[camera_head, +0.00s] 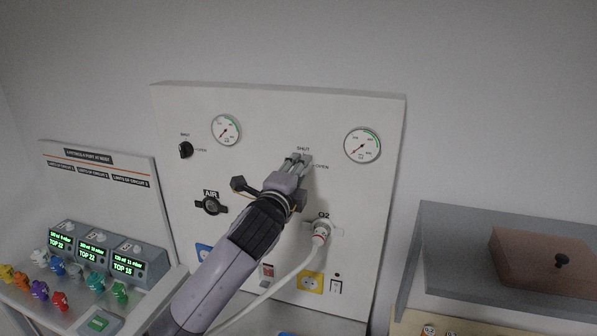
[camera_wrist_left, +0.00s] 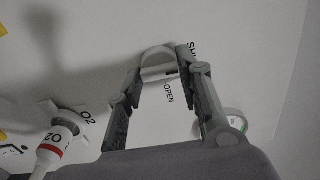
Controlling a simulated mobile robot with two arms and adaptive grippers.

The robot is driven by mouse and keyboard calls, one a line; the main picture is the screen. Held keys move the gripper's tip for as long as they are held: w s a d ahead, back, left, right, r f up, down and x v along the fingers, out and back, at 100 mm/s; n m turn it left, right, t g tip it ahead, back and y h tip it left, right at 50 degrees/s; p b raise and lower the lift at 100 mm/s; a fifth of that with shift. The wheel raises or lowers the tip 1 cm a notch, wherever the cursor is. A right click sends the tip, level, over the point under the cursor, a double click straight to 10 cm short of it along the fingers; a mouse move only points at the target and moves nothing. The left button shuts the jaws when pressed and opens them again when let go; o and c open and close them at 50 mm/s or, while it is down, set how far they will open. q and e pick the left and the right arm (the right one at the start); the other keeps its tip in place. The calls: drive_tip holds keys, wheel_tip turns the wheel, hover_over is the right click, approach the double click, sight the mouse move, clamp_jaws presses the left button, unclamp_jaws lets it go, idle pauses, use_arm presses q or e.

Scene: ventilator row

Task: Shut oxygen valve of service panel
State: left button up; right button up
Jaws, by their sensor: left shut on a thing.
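The white service panel (camera_head: 290,110) stands against the wall. Its oxygen valve knob is hidden behind my left gripper (camera_head: 299,160) in the head view, between the SHUT and OPEN labels. In the left wrist view the pale round knob (camera_wrist_left: 157,62) sits between the two fingers of my left gripper (camera_wrist_left: 160,68), which is shut on it. A short dark mark shows by the knob, near the OPEN label; I cannot tell its setting for sure. The O2 outlet (camera_head: 321,229), with a white hose plug, is below; it also shows in the left wrist view (camera_wrist_left: 62,135). My right gripper is not in view.
Two gauges (camera_head: 226,130) (camera_head: 362,145) and a black air valve knob (camera_head: 186,150) are on the panel. A white hose (camera_head: 285,280) hangs from the O2 plug. A ventilator row with green displays (camera_head: 93,252) stands left. A grey box (camera_head: 460,245) stands right.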

use_arm(q)
drive_tip(key=shift+f+n, duration=0.1)
drive_tip(key=shift+n, duration=0.2)
idle(0.4)
drive_tip(key=o, duration=1.2)
drive_tip(key=shift+c, duration=0.2)
drive_tip(key=shift+s, duration=0.15)
drive_tip(key=v, duration=1.1)
drive_tip(key=shift+s, duration=0.35)
drive_tip(key=shift+a, duration=0.15)
